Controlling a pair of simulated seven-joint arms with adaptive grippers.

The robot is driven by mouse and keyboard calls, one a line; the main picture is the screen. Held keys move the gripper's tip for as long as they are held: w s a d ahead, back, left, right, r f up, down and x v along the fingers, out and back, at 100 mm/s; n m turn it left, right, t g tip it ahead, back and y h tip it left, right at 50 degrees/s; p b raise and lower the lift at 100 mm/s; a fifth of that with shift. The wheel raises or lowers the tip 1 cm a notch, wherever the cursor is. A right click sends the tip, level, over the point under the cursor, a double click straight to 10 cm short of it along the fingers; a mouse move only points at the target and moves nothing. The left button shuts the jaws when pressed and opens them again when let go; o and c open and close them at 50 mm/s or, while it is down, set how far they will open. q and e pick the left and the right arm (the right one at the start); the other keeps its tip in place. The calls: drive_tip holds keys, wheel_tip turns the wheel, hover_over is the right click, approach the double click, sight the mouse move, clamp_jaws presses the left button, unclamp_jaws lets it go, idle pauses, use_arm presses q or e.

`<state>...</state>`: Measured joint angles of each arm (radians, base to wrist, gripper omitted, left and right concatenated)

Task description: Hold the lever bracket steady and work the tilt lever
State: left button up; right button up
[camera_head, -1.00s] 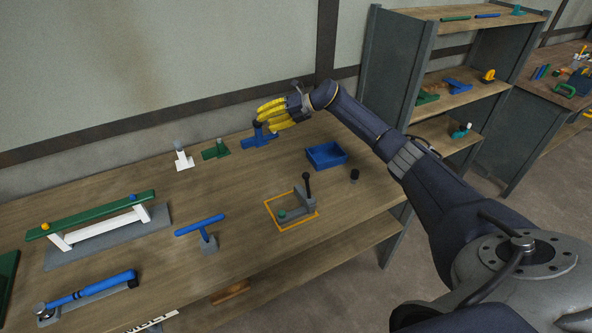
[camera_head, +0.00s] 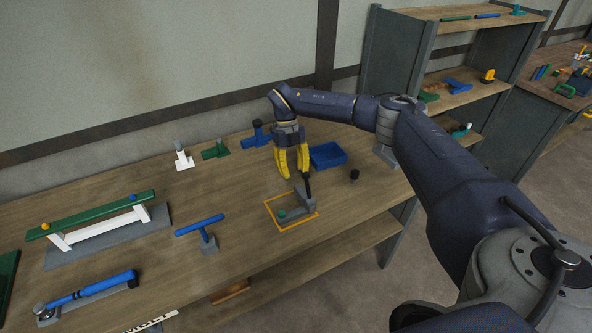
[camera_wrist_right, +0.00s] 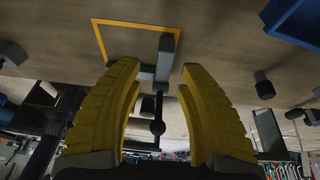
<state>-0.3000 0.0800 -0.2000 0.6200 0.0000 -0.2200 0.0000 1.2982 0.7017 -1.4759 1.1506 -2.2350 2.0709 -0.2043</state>
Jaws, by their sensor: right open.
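The lever bracket (camera_head: 294,214) is a grey base with a green knob, inside an orange outlined square on the bench. Its dark tilt lever (camera_head: 307,186) stands up at the bracket's back right. My right gripper (camera_head: 293,176) has yellow fingers pointing down, just behind and above the bracket, close to the lever. I cannot tell whether a finger touches the lever. My left gripper is not in view.
A blue T-handle (camera_head: 200,228) stands left of the orange square (camera_head: 283,228). The bench front is clear near the bracket.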

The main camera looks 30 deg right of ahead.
sight(299, 188)
drive_tip(key=shift+s+d+f, duration=0.3)
drive_tip(key=shift+s+f, duration=0.1)
drive_tip(key=shift+s, duration=0.05)
drive_tip(key=shift+o, duration=0.2)
drive_tip(key=shift+x, duration=3.45)
drive_tip(key=shift+s+d, duration=0.1)
clamp_jaws()
drive_tip(key=shift+f, duration=0.1)
drive_tip(key=shift+o, duration=0.2)
unclamp_jaws()
drive_tip(key=shift+o, duration=0.3)
